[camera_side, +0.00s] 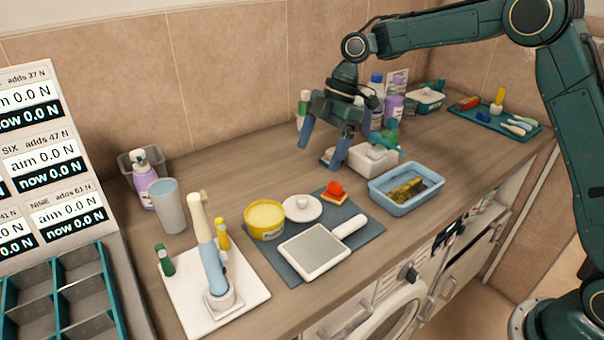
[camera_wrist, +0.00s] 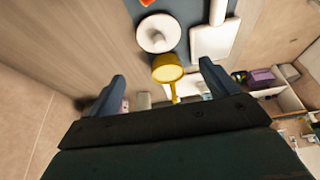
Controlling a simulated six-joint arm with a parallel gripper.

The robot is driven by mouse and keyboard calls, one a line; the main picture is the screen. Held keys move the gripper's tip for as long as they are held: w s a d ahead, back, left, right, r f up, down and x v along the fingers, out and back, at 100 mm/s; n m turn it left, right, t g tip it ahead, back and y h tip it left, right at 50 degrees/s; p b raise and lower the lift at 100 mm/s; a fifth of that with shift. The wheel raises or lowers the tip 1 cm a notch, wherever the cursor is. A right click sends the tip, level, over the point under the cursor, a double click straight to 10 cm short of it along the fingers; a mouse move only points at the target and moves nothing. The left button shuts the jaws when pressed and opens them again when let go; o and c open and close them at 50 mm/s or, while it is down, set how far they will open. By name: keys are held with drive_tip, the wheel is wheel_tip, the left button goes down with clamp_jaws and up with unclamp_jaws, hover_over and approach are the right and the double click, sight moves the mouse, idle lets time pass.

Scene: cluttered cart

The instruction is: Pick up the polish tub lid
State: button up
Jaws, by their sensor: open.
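The polish tub lid (camera_side: 303,208) is a white disc with a small raised knob. It lies flat on the dark grey mat, just right of the open yellow polish tub (camera_side: 265,218). The lid also shows at the top of the wrist view (camera_wrist: 155,38), with the yellow tub (camera_wrist: 167,68) below it. My gripper (camera_side: 322,152) is open and empty, with its blue fingers pointing down. In the side view it hangs up and to the right of the lid, apart from it. In the wrist view the fingers (camera_wrist: 162,82) stand wide apart.
A white-framed hand mirror (camera_side: 315,248) and an orange-red item (camera_side: 335,191) lie near the lid on the mat (camera_side: 365,230). An electric toothbrush (camera_side: 212,265) stands to the left. A blue basin (camera_side: 407,205) is to the right. A white box (camera_side: 373,160) and bottles stand near my gripper.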

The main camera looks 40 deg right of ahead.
sight(302, 197)
drive_tip(key=x, duration=0.7)
drive_tip(key=shift+f, duration=0.25)
drive_tip(key=shift+x, duration=2.55)
drive_tip(key=c, duration=0.6)
